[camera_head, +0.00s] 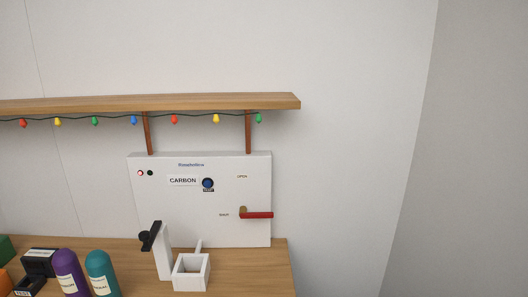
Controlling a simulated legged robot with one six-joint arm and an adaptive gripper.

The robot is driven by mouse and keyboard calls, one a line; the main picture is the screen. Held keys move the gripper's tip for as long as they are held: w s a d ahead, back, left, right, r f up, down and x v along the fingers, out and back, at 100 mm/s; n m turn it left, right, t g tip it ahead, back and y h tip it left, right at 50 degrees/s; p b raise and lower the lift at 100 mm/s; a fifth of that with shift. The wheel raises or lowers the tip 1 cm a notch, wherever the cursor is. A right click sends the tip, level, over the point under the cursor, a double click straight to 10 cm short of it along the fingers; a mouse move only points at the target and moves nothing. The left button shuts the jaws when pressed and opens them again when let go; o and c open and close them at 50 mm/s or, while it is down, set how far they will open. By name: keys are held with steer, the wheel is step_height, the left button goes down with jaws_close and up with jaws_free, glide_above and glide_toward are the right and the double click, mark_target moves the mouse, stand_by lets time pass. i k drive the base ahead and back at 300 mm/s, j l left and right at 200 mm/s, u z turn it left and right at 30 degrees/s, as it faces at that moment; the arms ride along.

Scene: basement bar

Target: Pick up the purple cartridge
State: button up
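The purple cartridge (68,273) stands at the lower left of the head view, on the wooden counter (270,258). It is a rounded-top cylinder with a pale label, leaning slightly in the picture. Its lower end is cut off by the frame edge. A teal cartridge (102,275) of like shape stands just to its right. My gripper is not in view.
A dark box (40,262) is close left of the purple cartridge. A white stand with a black lever (150,237) and a white open box (191,273) stand to the right. Behind is a white panel (225,220) with a red handle (257,215), below a shelf (220,101).

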mark_target(65, 263)
steer(key=k+j, duration=0.15)
steer(key=k, duration=0.25)
steer(key=k+j, duration=0.15)
steer(key=k, duration=0.25)
steer(key=k+j, duration=0.15)
steer(key=k, duration=0.3)
